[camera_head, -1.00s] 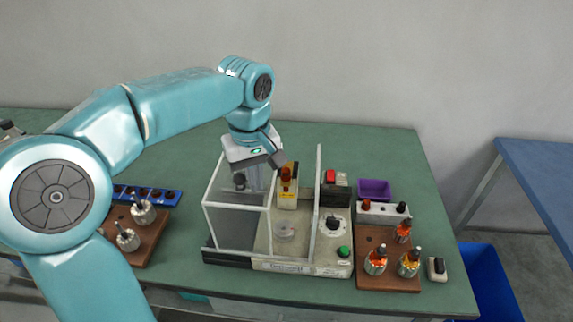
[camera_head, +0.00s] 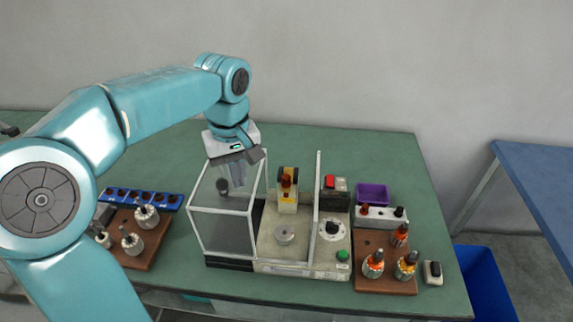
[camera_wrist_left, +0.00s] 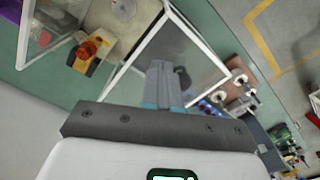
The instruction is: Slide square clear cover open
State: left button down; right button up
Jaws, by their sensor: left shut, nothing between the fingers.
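The square clear cover (camera_head: 222,232) is a see-through box with a pale frame. It stands at the left end of the winding machine (camera_head: 300,270), left of the machine's round holder (camera_head: 284,235), which is uncovered. The cover also shows in the left wrist view (camera_wrist_left: 205,62), with a dark round knob (camera_head: 222,185) on it. My left gripper (camera_head: 236,185) points down at the top of the cover, just right of the knob, with its fingers shut and empty. It also shows in the left wrist view (camera_wrist_left: 162,65). I cannot tell if the fingers touch the cover. My right gripper is out of view.
An upright clear panel (camera_head: 317,205) stands right of the holder. A yellow unit (camera_head: 288,200) is behind it. A wooden board with armatures (camera_head: 135,250) and a blue rack (camera_head: 165,200) lie left of the cover. Another board (camera_head: 385,284) with orange-wound armatures is at the right.

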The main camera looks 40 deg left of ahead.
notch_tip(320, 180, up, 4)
jog(key=p, duration=0.4)
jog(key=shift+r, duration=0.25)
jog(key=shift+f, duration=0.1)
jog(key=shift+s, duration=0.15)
